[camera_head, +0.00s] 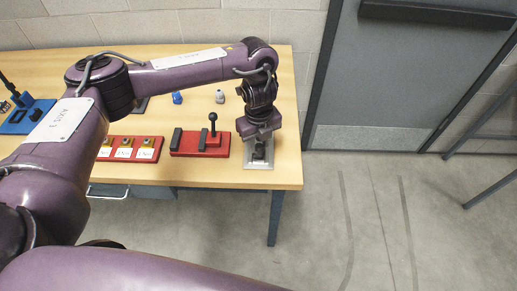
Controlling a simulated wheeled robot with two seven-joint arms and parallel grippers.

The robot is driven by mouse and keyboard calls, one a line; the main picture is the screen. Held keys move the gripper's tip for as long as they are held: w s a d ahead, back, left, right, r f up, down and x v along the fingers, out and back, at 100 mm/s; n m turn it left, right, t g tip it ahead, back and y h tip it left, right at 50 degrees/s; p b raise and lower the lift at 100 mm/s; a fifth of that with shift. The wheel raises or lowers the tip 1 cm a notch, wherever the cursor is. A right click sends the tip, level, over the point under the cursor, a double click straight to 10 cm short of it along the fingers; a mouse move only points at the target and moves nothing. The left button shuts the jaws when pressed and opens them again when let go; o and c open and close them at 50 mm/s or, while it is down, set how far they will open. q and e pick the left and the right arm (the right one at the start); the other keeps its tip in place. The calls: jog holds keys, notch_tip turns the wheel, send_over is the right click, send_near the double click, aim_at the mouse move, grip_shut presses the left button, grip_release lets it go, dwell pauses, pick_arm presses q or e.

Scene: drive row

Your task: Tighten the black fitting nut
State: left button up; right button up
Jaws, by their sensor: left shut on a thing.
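The black fitting nut (259,154) sits on a grey metal plate (259,181) near the right end of the wooden table. My left gripper (260,142) comes down on it from above and is shut on it. The gripper hides the upper part of the nut, and the fingertips are too small to make out. My right gripper does not show.
A red base with a black lever (212,131) stands just left of the plate. Further left is a red panel with yellow buttons (124,148). The floor right of the table is clear.

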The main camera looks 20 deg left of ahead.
aim_at(259, 145)
pick_arm(q)
jog(key=m+b, duration=0.1)
jog(key=m, duration=0.2)
jog(key=shift+w+f, duration=0.1)
jog(key=shift+f, duration=0.1)
jog(key=shift+r+m, duration=0.15)
jog(key=shift+m, duration=0.75)
jog(key=m+b, duration=0.1)
jog(key=m, duration=0.3)
jog(key=shift+m, duration=0.4)
jog(key=o, duration=0.3)
jog(key=shift+m, duration=0.5)
jog(key=o, duration=1.3)
jog(key=shift+r, duration=0.1)
notch_tip(259, 145, up, 7)
jog(key=p, duration=0.7)
